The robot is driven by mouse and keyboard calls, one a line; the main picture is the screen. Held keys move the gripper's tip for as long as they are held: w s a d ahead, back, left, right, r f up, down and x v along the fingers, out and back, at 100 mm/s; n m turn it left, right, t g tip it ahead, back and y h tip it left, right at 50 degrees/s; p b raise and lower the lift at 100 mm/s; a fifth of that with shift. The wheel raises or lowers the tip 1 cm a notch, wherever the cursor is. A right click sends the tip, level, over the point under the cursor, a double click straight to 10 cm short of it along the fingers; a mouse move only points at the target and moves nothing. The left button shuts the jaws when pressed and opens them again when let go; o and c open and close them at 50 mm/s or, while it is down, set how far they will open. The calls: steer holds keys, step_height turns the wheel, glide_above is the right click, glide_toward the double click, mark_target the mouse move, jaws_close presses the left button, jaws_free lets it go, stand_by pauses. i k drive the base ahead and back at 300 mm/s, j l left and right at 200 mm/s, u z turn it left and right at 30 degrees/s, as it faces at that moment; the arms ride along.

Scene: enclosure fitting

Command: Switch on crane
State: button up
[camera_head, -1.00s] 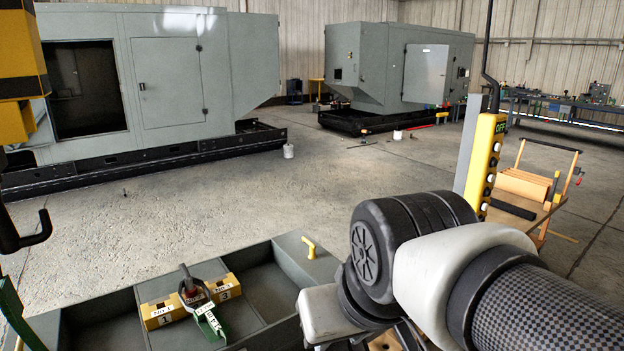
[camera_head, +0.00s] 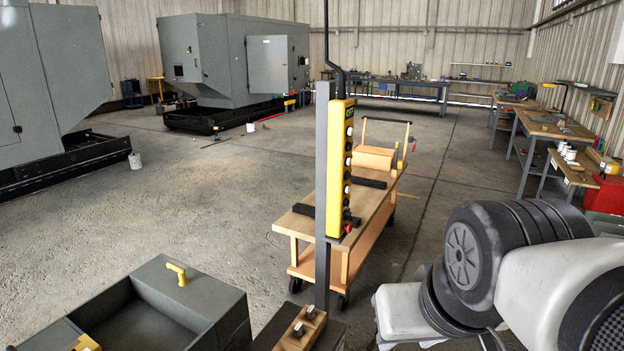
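The crane's yellow control pendant (camera_head: 341,170) hangs from a black cable beside a grey post (camera_head: 322,200), near the middle of the head view. It has a column of buttons down its side, a red one at the bottom, and a small green label at the top. The label is too small to read surely. My arm fills the lower right, apart from the pendant. My gripper's fingers are not visible.
A wooden cart (camera_head: 365,215) stands behind the post. A grey open bin (camera_head: 160,310) with a yellow handle (camera_head: 177,273) is at lower left. Workbenches (camera_head: 540,125) line the right. Large grey enclosures (camera_head: 235,60) stand at the back left. The floor between is open.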

mark_target(346, 216)
steer(key=i+l+u, duration=0.1)
steer(key=u, duration=0.75)
steer(key=i+l+u, duration=0.25)
steer(key=l+u, duration=0.3)
steer(key=i+l+u, duration=0.1)
steer(key=l+u, duration=0.15)
steer(key=l, duration=0.2)
steer(key=i+l+u, duration=0.1)
steer(key=l+u, duration=0.25)
steer(key=l, duration=3.25)
steer(key=i+u, duration=0.05)
steer(key=i, duration=0.05)
